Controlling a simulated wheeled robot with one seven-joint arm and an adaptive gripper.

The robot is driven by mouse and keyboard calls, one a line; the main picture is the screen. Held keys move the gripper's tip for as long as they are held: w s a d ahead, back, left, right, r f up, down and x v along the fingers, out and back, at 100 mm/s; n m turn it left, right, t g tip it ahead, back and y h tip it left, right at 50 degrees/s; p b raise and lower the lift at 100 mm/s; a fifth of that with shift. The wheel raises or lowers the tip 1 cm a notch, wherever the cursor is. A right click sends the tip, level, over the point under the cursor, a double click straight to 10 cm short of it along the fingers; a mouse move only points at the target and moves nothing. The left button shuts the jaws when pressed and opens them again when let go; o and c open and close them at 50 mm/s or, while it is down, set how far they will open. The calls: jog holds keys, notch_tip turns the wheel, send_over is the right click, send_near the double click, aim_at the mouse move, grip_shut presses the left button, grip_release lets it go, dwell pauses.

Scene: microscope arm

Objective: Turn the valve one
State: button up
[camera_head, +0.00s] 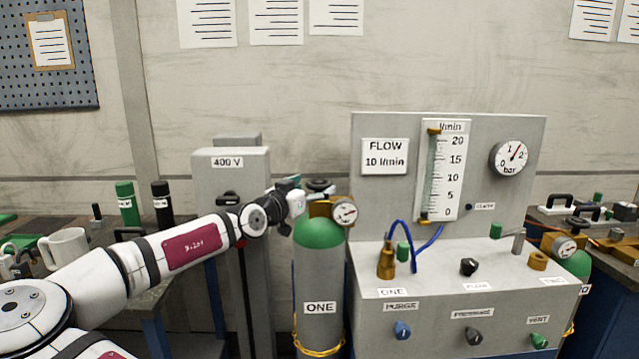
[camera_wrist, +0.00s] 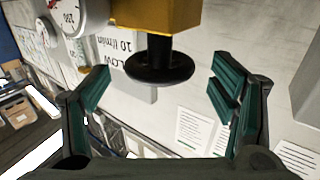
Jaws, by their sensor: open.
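The gas cylinder labelled ONE (camera_head: 319,275) stands upright, grey with a green shoulder. On top is a brass valve block (camera_head: 320,208) with a black round handwheel (camera_head: 318,184). My gripper (camera_head: 303,193) is at the handwheel's left in the head view, its fingers small and partly hidden. In the wrist view the black handwheel (camera_wrist: 160,62) hangs below the brass block (camera_wrist: 157,15). My gripper's green-padded fingers (camera_wrist: 160,86) are spread wide, one on each side of the wheel, with a visible gap on both sides. Nothing is held.
A gauge (camera_head: 344,211) sits right of the brass block, close to my gripper. The flow panel (camera_head: 376,230) and its console stand to the right. A 400 V cabinet (camera_head: 207,180) is behind my arm. A second cylinder (camera_head: 577,264) stands far right.

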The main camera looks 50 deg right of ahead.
aim_at(319, 182)
jog(key=shift+w+d, duration=0.15)
jog(key=shift+d, duration=1.55)
jog(key=c, duration=1.2)
